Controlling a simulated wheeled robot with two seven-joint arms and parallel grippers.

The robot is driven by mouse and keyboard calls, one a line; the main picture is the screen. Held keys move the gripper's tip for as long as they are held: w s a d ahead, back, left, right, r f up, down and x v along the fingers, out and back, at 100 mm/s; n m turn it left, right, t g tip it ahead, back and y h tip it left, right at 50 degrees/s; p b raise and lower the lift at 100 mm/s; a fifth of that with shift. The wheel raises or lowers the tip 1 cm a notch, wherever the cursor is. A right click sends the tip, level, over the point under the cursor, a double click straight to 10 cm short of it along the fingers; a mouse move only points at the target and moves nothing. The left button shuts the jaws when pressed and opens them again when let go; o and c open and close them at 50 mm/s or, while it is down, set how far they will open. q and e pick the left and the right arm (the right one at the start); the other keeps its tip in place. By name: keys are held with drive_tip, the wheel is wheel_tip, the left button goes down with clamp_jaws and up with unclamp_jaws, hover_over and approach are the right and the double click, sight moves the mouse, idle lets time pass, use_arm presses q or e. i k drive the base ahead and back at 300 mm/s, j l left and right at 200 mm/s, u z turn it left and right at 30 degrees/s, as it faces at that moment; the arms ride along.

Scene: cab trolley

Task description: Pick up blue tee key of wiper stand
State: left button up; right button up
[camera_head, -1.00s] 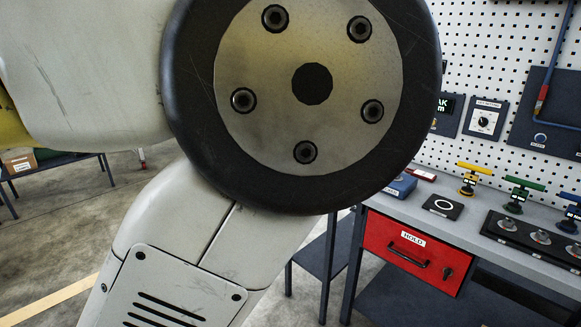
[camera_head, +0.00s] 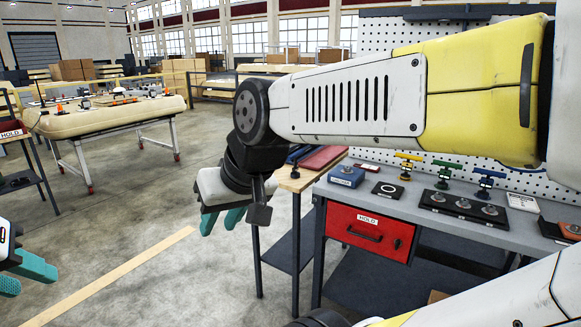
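The blue tee key (camera_head: 490,173) stands upright on the grey bench, at the right end of a row with a yellow tee key (camera_head: 409,157) and a green tee key (camera_head: 447,165). I cannot tell which part is the wiper stand. My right gripper (camera_head: 222,220) hangs over the floor left of the bench, well away from the blue key; its teal fingers are apart and empty. My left gripper (camera_head: 22,275) is at the left edge, partly cut off; its teal fingers are apart with nothing between them.
A black tray with round knobs (camera_head: 463,207) lies before the keys. A blue box (camera_head: 346,176) and a black ring plate (camera_head: 388,190) lie to its left. Below is a red HOLD drawer (camera_head: 369,234). My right arm crosses above the bench. The middle floor is clear.

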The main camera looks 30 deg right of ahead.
sight(294, 174)
drive_tip(key=z, duration=1.2)
drive_tip(key=i+z, duration=0.25)
drive_tip(key=i, duration=1.65)
